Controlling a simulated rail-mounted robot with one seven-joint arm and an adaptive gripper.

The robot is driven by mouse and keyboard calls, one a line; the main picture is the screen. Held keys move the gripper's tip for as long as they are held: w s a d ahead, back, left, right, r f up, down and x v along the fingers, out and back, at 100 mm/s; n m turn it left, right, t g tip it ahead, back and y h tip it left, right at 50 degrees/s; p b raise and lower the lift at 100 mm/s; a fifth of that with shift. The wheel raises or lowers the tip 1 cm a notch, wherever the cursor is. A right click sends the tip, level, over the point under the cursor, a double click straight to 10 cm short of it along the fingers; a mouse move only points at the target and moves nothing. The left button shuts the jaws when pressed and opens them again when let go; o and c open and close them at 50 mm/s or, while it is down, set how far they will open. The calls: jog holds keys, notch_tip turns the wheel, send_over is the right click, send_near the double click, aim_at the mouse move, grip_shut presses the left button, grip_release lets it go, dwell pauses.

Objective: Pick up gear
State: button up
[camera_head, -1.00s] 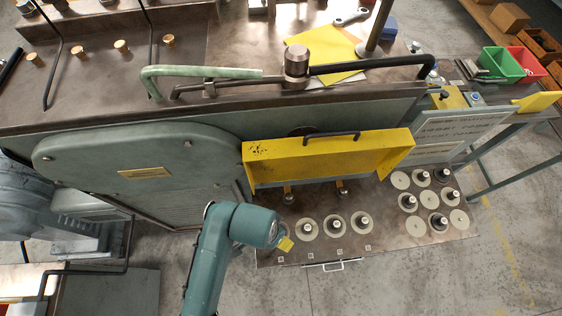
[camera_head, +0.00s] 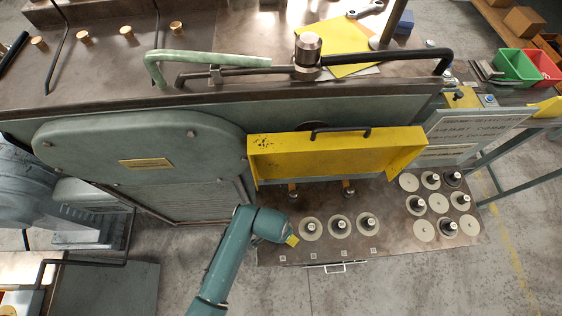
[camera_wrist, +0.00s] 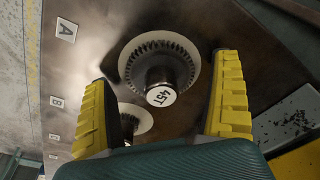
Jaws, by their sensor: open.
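Several gears stand on round pale discs on the brown shelf. In the head view a front row has a left gear (camera_head: 311,227), a middle gear (camera_head: 340,225) and a right gear (camera_head: 367,224). My gripper (camera_head: 291,241) shows as a small yellow part just left of the left gear. In the wrist view my gripper (camera_wrist: 163,78) is open, with a yellow finger on each side of a toothed gear marked 45T (camera_wrist: 161,73). The fingers look clear of that gear. A second gear (camera_wrist: 134,119) is partly hidden behind the left finger and the gripper body.
A yellow guard (camera_head: 335,155) with a black handle overhangs the back of the shelf (camera_head: 390,245). More gears and bare discs (camera_head: 423,230) stand at the shelf's right. Letter labels, including A (camera_wrist: 66,31), lie beside the gears. Floor in front is clear.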

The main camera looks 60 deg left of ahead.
jog(key=c, duration=1.4)
jog(key=shift+r, duration=0.45)
jog(key=shift+c, duration=0.7)
notch_tip(320, 180, up, 11)
jog(key=p, duration=0.3)
jog(key=shift+f, duration=0.15)
grip_shut()
jog(key=r+p, duration=0.1)
jog(key=p, duration=0.1)
jog(key=shift+r+p, duration=0.35)
